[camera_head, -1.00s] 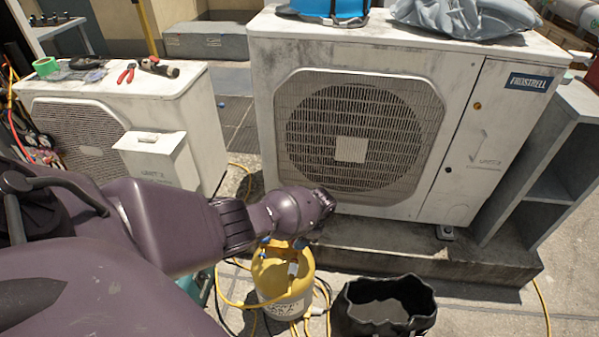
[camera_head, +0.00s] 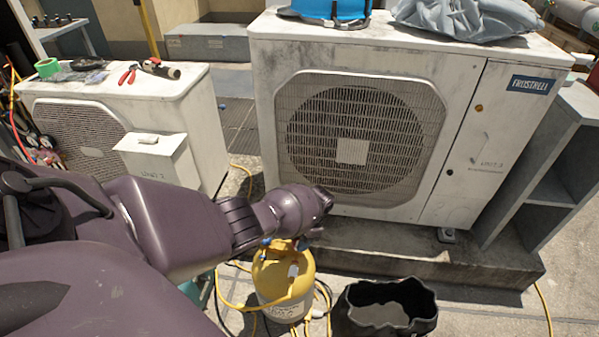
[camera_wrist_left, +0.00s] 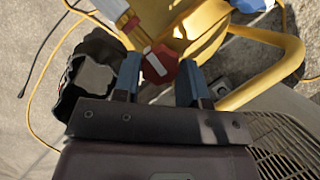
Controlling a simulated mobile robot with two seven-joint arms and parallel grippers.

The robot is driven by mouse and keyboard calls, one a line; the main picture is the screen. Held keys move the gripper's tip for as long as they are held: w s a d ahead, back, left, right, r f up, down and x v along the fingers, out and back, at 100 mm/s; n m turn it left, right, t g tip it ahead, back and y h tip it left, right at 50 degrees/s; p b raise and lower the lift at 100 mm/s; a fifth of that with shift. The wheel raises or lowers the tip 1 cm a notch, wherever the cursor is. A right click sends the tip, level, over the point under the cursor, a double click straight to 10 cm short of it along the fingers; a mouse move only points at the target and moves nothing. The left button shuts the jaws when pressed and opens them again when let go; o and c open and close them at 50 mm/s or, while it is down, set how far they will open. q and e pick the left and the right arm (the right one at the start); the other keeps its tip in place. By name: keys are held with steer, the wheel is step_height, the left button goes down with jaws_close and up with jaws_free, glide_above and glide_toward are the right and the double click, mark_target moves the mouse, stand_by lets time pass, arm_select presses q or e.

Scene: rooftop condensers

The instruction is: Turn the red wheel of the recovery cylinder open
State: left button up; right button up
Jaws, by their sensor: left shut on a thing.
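The yellow recovery cylinder (camera_head: 283,283) stands on the ground below my left forearm, in front of the large condenser. In the left wrist view its yellow body (camera_wrist_left: 205,28) fills the top. The red wheel (camera_wrist_left: 158,63), with a white mark, sits between the two blue-grey fingers of my left gripper (camera_wrist_left: 159,76). The left gripper is shut on the wheel. In the head view my left wrist hides the wheel and most of the gripper. My right gripper is not in view.
A black open bucket (camera_head: 385,308) stands just right of the cylinder. Yellow hoses (camera_head: 322,297) loop around the cylinder's foot. The large condenser (camera_head: 365,120) on its plinth stands behind, and a smaller unit (camera_head: 180,110) with tools on top is at left.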

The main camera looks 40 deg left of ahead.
arm_select(q)
steer(key=o, duration=0.9)
steer(key=shift+f, duration=0.1)
steer(key=p+v, duration=0.2)
steer(key=v, duration=0.9)
steer(key=shift+s+p, duration=0.2)
steer(key=shift+p, duration=0.15)
steer(key=shift+w, duration=0.1)
